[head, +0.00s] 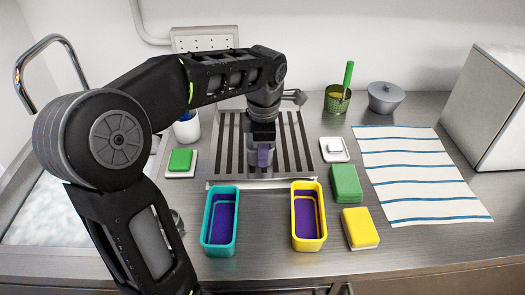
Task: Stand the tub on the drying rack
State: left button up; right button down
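A teal tub (208,234) with a purple inside stands on the steel counter in front of the drying rack. A yellow tub (298,242), also purple inside, stands to its right. The drying rack (293,140) is a flat frame with dark slots behind them. My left gripper (264,157) points down over the middle of the rack, behind both tubs and apart from them. A small purple piece shows at its tip; I cannot tell whether it is held or part of the gripper. The finger gap is not clear. My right gripper is not in view.
A green sponge (346,183) and a yellow sponge (360,228) lie right of the yellow tub. A striped towel (418,170) and a white box (495,110) are farther right. A sink (60,215) is left.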

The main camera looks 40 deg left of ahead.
pick_arm(q)
notch_tip(320, 180, up, 12)
jog(key=d+p, duration=0.1)
jog(key=p, duration=0.3)
jog(key=shift+s, duration=0.45)
jog(key=shift+f, duration=0.1)
